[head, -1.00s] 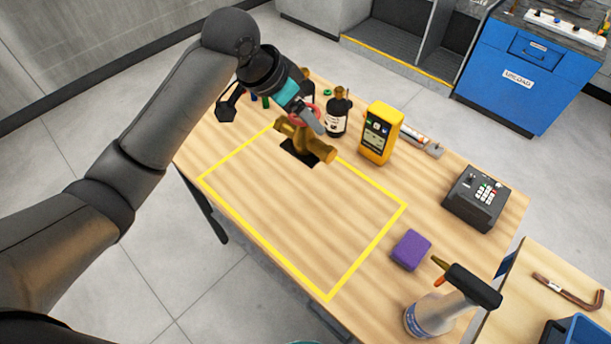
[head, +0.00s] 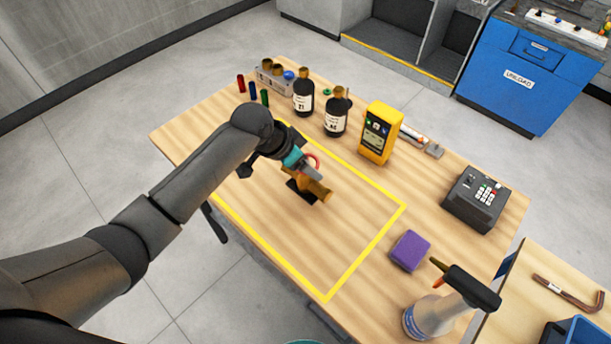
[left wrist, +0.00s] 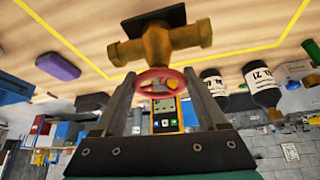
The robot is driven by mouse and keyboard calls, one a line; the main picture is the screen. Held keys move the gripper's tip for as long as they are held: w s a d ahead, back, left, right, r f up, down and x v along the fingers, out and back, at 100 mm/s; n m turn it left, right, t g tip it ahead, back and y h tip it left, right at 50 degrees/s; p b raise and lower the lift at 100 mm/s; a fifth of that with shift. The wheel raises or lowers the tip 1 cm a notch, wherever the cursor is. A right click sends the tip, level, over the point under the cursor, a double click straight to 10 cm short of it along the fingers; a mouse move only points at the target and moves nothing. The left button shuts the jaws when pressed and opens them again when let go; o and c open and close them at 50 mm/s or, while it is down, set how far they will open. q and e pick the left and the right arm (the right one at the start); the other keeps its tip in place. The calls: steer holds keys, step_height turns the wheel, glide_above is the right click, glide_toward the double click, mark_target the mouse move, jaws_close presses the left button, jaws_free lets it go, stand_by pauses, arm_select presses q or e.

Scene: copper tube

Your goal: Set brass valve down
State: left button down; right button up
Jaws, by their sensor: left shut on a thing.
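The brass valve (head: 316,187) with its red handwheel is inside the yellow outline (head: 365,246) on the wooden table, near the outline's far left part. My left gripper (head: 308,168) is shut on the valve at its red handwheel. In the left wrist view the valve (left wrist: 165,45) is beyond the fingertips, with the red handwheel (left wrist: 160,82) between the two fingers. A black square (left wrist: 153,20) shows close beyond the valve body. I cannot tell whether the valve touches it. My right gripper is not in view.
Two dark bottles (head: 303,92), a yellow meter (head: 380,133) and a black keypad device (head: 473,198) stand along the far side. A purple sponge (head: 410,251) and a spray bottle (head: 450,303) are at the right. The outline's middle is clear.

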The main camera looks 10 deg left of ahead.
mark_target(306, 177)
arm_select(q)
steer(key=shift+w+d+f+b, duration=0.1)
steer(key=shift+f+b, duration=0.25)
steer(key=shift+f, duration=1.9)
steer(key=shift+f, duration=0.2)
jaws_free()
steer(key=shift+r, duration=0.15)
steer(key=p+v, duration=0.2)
steer(key=v, duration=1)
